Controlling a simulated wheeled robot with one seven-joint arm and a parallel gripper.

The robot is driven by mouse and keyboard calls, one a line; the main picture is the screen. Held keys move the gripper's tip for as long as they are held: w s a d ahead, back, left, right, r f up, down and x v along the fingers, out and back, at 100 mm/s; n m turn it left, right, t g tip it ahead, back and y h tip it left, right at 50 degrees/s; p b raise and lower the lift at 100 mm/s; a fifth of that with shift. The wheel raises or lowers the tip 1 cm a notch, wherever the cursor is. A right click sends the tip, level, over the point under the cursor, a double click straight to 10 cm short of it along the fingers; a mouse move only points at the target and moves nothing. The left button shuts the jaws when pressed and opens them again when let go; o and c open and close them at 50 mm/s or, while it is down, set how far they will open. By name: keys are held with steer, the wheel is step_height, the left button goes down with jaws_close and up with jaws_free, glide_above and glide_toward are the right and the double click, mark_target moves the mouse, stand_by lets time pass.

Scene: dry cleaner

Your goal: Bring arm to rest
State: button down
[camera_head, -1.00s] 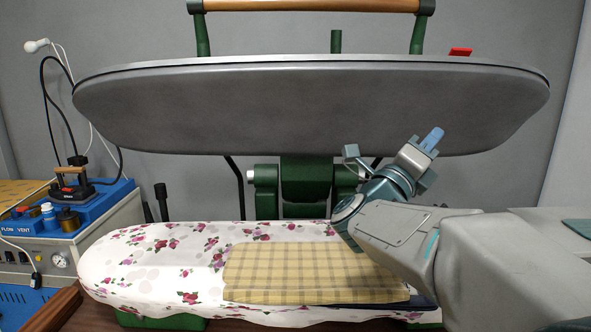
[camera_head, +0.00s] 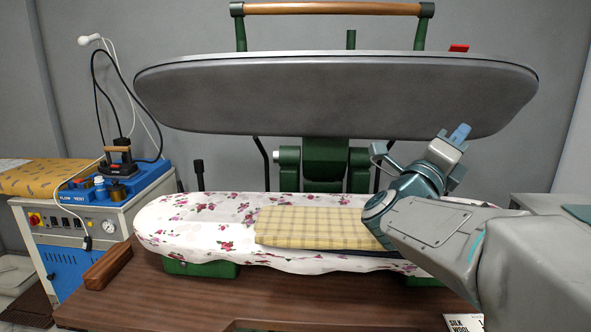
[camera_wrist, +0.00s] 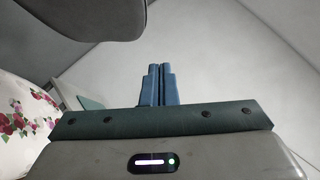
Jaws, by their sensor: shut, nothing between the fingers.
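My gripper (camera_head: 460,133) is raised at the right in the head view, in front of the right part of the press's grey upper plate (camera_head: 330,95). Its blue fingers point up. In the wrist view my gripper (camera_wrist: 160,70) has its two fingers together with nothing between them. My arm reaches in from the right edge, bent at the elbow. It hides the right end of the padded board.
A folded yellow checked cloth (camera_head: 315,228) lies on the floral padded board (camera_head: 190,225) under the raised plate. A wooden table (camera_head: 230,296) spreads in front. A steam iron (camera_head: 118,160) stands on a blue-topped unit (camera_head: 75,235) at left. A card (camera_head: 465,323) lies at the lower right.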

steer(key=w+a+f+n+y+p, duration=0.1)
steer(key=a+f+n+y+p, duration=0.2)
steer(key=a+f+n+y, duration=0.5)
steer(key=w+a+f+n+y+p, duration=0.1)
steer(key=a+f+n+y+p, duration=0.3)
steer(key=n+y, duration=0.8)
steer(key=s+f+n+g+p, duration=0.1)
steer(key=s+f+n+g, duration=0.4)
steer(key=s, duration=0.5)
steer(key=s+a+f+n+g+h+p, duration=0.1)
steer(key=s+f+n+g, duration=0.5)
steer(key=s, duration=0.5)
steer(key=f+n, duration=0.1)
steer(key=n, duration=0.1)
steer(key=shift+s+a+f+n+g+h, duration=0.25)
steer(key=shift+s+n+g+h, duration=0.05)
